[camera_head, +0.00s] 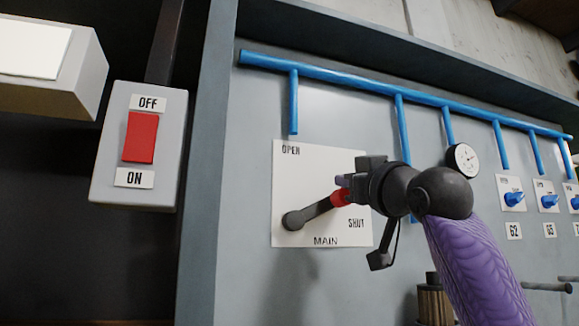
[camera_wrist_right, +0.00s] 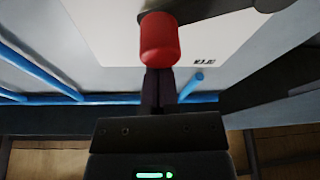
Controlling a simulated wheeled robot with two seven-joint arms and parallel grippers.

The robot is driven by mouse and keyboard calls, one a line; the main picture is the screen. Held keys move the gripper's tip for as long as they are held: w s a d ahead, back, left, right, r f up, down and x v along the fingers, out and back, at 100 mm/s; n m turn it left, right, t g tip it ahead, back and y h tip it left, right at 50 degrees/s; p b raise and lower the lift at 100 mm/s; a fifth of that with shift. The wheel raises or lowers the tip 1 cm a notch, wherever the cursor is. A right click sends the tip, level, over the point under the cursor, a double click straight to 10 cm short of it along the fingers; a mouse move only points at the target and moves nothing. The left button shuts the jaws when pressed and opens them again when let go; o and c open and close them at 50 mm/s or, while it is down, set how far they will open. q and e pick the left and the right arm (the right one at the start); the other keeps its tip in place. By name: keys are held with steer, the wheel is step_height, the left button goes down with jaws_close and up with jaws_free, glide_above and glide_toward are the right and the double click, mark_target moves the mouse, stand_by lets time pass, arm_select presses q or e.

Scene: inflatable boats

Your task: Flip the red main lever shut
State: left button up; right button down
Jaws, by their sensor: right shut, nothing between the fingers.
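The main lever (camera_head: 316,211) is a dark arm with a red tip (camera_head: 340,197), on a white plate (camera_head: 290,180) marked OPEN, SHUT and MAIN. It slants right and slightly up from its pivot, its tip just above the word SHUT. My right gripper (camera_head: 345,184) is shut and empty, its fingertips at the red tip. In the right wrist view the closed fingers (camera_wrist_right: 158,88) point at the red tip (camera_wrist_right: 160,38) and seem to touch it; exact contact is hard to tell. My left gripper is not in view.
Blue pipes (camera_head: 340,80) run along the grey panel above the plate. A gauge (camera_head: 463,160) and several small blue valves (camera_head: 514,199) are at right. A grey box with a red OFF/ON switch (camera_head: 140,137) is at left. Bare panel lies below the plate.

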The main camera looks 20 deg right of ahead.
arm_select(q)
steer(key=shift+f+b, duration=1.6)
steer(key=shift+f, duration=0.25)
arm_select(e)
steer(key=shift+d+f+m+h, duration=0.3)
steer(key=shift+f+m+h, duration=0.25)
steer(key=shift+m, duration=0.4)
steer(key=shift+d+f+m+h, duration=0.3)
steer(key=shift+f+m, duration=0.5)
steer(key=shift+m, duration=0.2)
steer(key=shift+d+f+m+h, duration=0.3)
steer(key=shift+f+m+h, duration=0.25)
steer(key=shift+m, duration=0.4)
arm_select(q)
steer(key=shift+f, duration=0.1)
arm_select(e)
steer(key=shift+f, duration=0.25)
steer(key=shift+r, duration=0.1)
